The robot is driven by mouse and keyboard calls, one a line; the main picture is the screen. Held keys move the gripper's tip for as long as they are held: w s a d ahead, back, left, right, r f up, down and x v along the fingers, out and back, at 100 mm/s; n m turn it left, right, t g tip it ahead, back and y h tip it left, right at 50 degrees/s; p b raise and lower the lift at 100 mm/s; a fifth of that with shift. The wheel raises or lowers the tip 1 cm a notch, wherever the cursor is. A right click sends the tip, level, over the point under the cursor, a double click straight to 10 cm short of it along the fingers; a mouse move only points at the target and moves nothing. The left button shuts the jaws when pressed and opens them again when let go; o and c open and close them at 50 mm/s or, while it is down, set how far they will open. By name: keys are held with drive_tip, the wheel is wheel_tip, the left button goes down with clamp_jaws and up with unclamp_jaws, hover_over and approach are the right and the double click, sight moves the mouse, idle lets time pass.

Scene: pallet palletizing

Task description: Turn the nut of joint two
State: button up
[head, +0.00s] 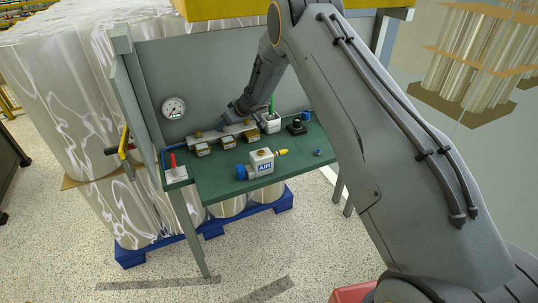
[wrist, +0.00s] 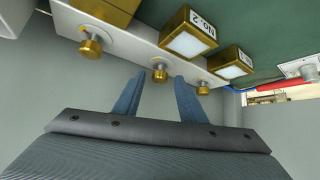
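A pale manifold bar (wrist: 130,50) carries three brass nuts on its side in the wrist view. The left nut (wrist: 91,48), the middle nut (wrist: 159,73) and the right nut (wrist: 202,87) stand apart. A brass block marked NO. 2 (wrist: 188,40) lies just beyond the middle nut. My gripper (wrist: 159,78) is open, its two blue fingers pointing at the middle nut, one on each side, with gaps visible. Whether the tips reach past the nut is unclear. In the head view my gripper (head: 228,121) is behind the manifold (head: 216,133), its fingers mostly hidden.
The green bench (head: 225,180) bears a white AIR unit (head: 262,162), a red-handled switch box (head: 175,170), a white cup (head: 270,123) and a black knob (head: 296,126). A gauge (head: 174,108) is on the grey back panel.

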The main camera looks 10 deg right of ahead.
drive_tip(key=shift+a+f+m+t+h+b, duration=0.1)
drive_tip(key=shift+a+m+t+h+b, duration=0.1)
drive_tip(key=shift+m+t+h+b, duration=0.65)
drive_tip(key=shift+f+m+h+b, duration=0.1)
drive_tip(key=shift+m+h+b, duration=0.15)
drive_tip(key=shift+m+b, duration=0.45)
drive_tip(key=shift+b, duration=0.4)
drive_tip(key=m+b, duration=0.1)
drive_tip(key=b, duration=0.4)
drive_tip(key=shift+a+h+b, duration=0.15)
drive_tip(key=shift+h+b, duration=0.15)
drive_tip(key=shift+h, duration=0.1)
drive_tip(key=m+b, duration=0.1)
drive_tip(key=b, duration=0.5)
drive_tip(key=shift+s+a+f+h, duration=0.1)
drive_tip(key=shift+s+h, duration=0.05)
drive_tip(key=shift+h, duration=0.25)
drive_tip(key=m+b, duration=0.1)
drive_tip(key=b, duration=0.3)
drive_tip(key=shift+a+t+h, duration=0.1)
drive_tip(key=shift+t+h, duration=0.15)
drive_tip(key=shift+h, duration=0.05)
